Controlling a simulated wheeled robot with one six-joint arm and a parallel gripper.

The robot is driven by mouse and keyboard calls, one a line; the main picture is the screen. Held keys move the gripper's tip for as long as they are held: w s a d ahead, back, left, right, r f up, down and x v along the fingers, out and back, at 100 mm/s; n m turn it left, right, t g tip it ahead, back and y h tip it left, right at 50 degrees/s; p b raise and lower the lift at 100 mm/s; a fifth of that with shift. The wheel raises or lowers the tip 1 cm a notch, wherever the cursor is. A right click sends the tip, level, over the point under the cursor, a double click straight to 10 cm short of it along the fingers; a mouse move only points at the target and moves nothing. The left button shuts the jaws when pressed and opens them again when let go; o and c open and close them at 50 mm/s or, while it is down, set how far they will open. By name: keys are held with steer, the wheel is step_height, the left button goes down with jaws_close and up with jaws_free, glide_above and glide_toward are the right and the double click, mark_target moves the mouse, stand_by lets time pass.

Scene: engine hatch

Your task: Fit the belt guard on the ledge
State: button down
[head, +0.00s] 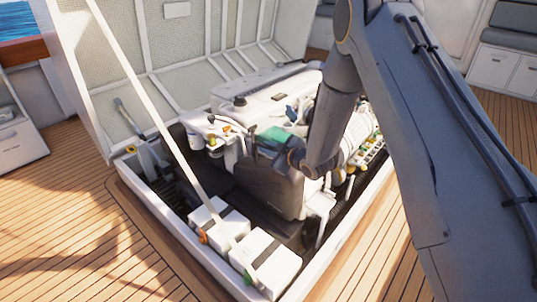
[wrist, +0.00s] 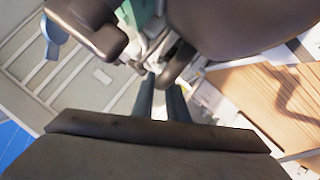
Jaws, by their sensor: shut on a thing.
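The belt guard, which I take to be the dark grey rounded panel (head: 268,190), hangs upright at the near face of the white engine (head: 262,92), under my gripper (head: 270,150). In the wrist view my gripper (wrist: 160,88) is shut, its two fingers close together on a narrow dark part of what looks like the guard (wrist: 240,25). My arm comes down from the upper right and covers part of the engine. The ledge cannot be made out clearly; I cannot tell whether the guard touches it.
A green engine part (head: 273,134) is just behind my gripper. Two white boxes (head: 266,262) stand in the near corner of the bay. A white strut (head: 150,105) slants across the left side. The raised hatch lid (head: 170,55) stands behind. The wooden deck (head: 70,215) is clear.

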steer(key=shift+f, duration=0.75)
steer(key=shift+w+d+f+b, duration=0.1)
steer(key=shift+w+f+b, duration=0.15)
steer(key=shift+f+b, duration=0.1)
steer(key=c, duration=1.7)
jaws_free()
steer(key=shift+s, duration=0.1)
steer(key=shift+c, duration=0.2)
